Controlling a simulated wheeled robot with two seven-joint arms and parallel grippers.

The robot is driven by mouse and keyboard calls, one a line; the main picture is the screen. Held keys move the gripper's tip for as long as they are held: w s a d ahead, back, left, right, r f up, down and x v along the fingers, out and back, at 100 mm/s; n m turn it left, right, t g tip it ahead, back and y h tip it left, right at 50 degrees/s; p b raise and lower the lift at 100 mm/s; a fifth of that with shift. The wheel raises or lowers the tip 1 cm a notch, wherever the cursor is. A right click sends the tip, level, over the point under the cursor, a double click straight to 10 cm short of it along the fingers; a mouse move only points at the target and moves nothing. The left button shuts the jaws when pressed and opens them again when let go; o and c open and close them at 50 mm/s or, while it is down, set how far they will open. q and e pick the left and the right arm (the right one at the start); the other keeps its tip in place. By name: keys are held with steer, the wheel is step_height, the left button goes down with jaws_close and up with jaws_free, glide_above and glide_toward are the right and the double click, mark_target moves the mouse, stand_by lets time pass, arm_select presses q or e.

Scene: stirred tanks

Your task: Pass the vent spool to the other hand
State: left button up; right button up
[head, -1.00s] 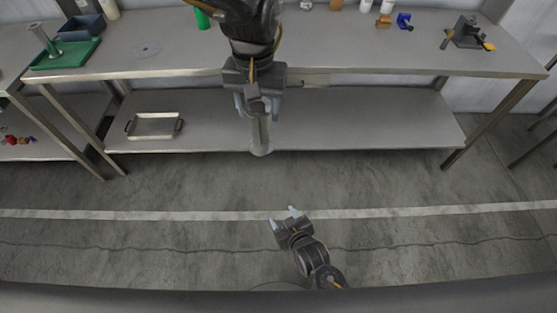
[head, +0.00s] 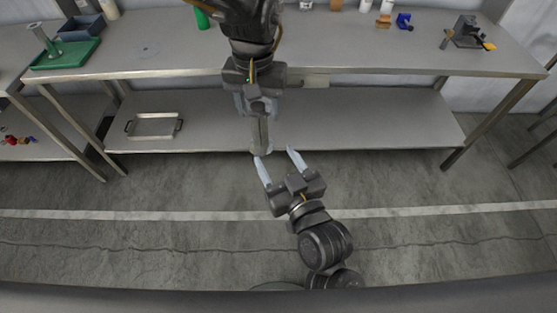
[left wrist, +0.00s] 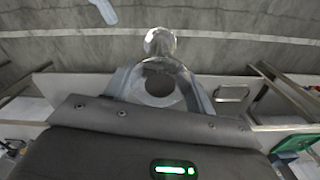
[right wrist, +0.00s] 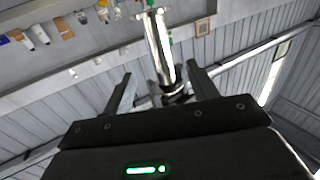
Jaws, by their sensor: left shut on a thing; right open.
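The vent spool (head: 260,134) is a grey metal tube with a wider end. My left gripper (head: 257,107) is shut on its upper part, and the tube hangs down toward the floor in the head view. Its round end shows beyond the left fingers in the left wrist view (left wrist: 160,42). My right gripper (head: 278,160) is open and empty, just below and right of the spool's lower end, fingers pointing up toward it. In the right wrist view, the shiny spool (right wrist: 160,48) appears between and beyond the open right fingers. I cannot tell whether they touch.
A steel bench (head: 345,60) with a lower shelf (head: 350,120) stands behind the grippers. A metal tray (head: 153,126) lies on the shelf. A green tray (head: 75,57), a blue bin (head: 82,27) and a dark fixture (head: 467,32) stand on top. The floor in front is clear.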

mark_target(257, 124)
steer(key=x, duration=1.2)
steer(key=shift+s, duration=0.1)
steer(key=c, duration=1)
arm_select(q)
steer(key=o, duration=1.6)
arm_select(e)
jaws_close()
